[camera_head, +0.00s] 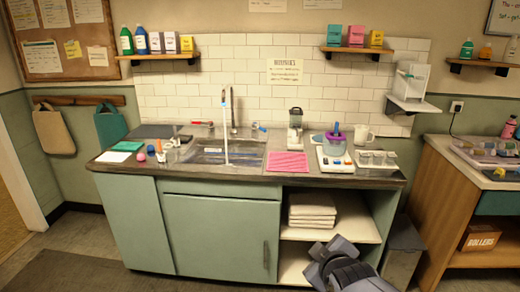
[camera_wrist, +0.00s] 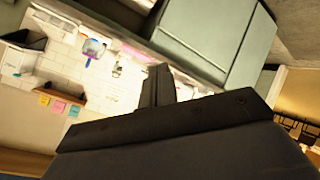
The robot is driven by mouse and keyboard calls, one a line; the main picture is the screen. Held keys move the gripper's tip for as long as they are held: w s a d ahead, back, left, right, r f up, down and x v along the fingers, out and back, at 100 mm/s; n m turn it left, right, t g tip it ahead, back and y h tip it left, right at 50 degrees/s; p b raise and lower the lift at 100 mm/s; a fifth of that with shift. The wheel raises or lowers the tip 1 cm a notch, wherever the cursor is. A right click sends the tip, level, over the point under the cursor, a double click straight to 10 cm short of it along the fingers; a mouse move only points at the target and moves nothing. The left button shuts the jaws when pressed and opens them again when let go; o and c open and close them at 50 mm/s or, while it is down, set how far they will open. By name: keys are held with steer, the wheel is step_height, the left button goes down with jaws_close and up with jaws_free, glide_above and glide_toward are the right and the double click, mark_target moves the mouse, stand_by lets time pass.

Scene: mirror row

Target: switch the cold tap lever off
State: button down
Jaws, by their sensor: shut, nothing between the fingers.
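The metal tap (camera_head: 233,115) stands behind the sink (camera_head: 205,155) on the counter. A pale stream of water (camera_head: 227,140) runs down from it into the sink. A small blue-marked lever (camera_head: 257,127), which looks like the cold one, sits to the right of the tap. A red-marked lever (camera_head: 199,123) sits to its left. The exact angle of the blue lever is too small to tell. In the wrist view my gripper (camera_wrist: 158,85) is shut and empty, away from the levers. My arm shows low in the head view, in front of the counter.
Cups and small items crowd the left side. Shelves hang above. The floor in front is clear.

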steer(key=w+a+f+n+t+y+b, duration=0.2)
steer(key=w+a+n+t+y+b, duration=0.2)
steer(key=w+a+n+b, duration=0.3)
steer(key=w+a+n+y, duration=0.1)
steer(key=a+n, duration=0.1)
steer(key=n, duration=0.1)
steer(key=shift+w+f+t+y, duration=0.15)
steer(key=shift+f+t+y, duration=0.15)
steer(key=shift+f+y, duration=0.1)
